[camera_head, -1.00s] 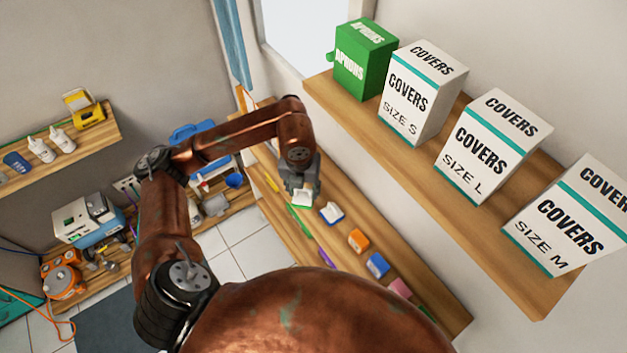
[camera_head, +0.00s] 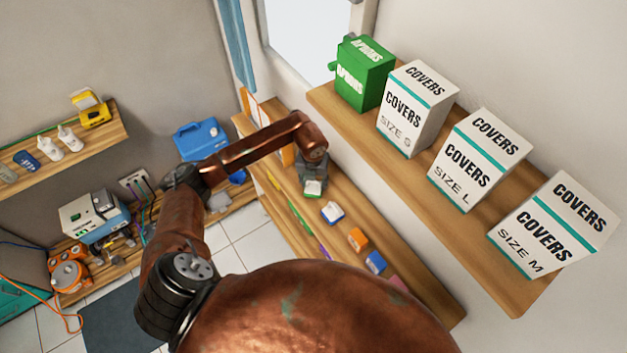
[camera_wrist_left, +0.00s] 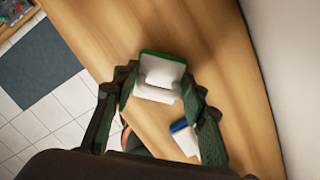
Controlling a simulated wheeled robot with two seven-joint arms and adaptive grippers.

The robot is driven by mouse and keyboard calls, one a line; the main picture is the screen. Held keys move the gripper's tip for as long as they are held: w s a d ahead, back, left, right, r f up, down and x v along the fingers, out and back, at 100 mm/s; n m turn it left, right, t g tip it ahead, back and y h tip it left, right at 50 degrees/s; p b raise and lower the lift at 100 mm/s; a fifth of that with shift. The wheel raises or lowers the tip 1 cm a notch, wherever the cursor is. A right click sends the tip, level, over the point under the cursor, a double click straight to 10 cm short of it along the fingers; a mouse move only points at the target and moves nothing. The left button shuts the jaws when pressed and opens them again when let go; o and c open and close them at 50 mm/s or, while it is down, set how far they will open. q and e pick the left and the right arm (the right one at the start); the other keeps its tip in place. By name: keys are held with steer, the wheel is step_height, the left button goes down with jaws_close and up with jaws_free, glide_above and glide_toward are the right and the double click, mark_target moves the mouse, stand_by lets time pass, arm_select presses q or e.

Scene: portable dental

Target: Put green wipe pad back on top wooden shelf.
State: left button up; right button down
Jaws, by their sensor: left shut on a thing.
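The green wipe pad (camera_head: 313,188) is a small white block with a green edge. My left gripper (camera_head: 314,181) is shut on it, over the back part of the wooden shelf (camera_head: 400,268) that carries a row of coloured pads. In the left wrist view the pad (camera_wrist_left: 161,76) shows between the two fingers of the gripper (camera_wrist_left: 160,92), with bare wood beneath and beyond it. I cannot tell whether the pad touches the wood. My right gripper is not in view.
A blue-edged pad (camera_head: 332,212) is close beside, then an orange pad (camera_head: 357,239) and a blue pad (camera_head: 376,262). Another wooden shelf (camera_head: 470,240) above holds a green aprons box (camera_head: 363,75) and white cover boxes (camera_head: 479,160). The wall bounds the right side.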

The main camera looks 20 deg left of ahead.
mark_target(313, 189)
arm_select(q)
steer(key=shift+f+b, duration=0.25)
steer(key=shift+b, duration=0.05)
steer(key=o, duration=0.8)
steer(key=shift+o, duration=1.1)
steer(key=shift+r, duration=0.15)
steer(key=shift+r, duration=0.25)
step_height(313, 189, up, 12)
steer(key=s+b, duration=0.1)
steer(key=b, duration=0.1)
steer(key=shift+s+d+f+b, duration=0.15)
steer(key=shift+f+b, duration=0.05)
steer(key=shift+b, duration=0.1)
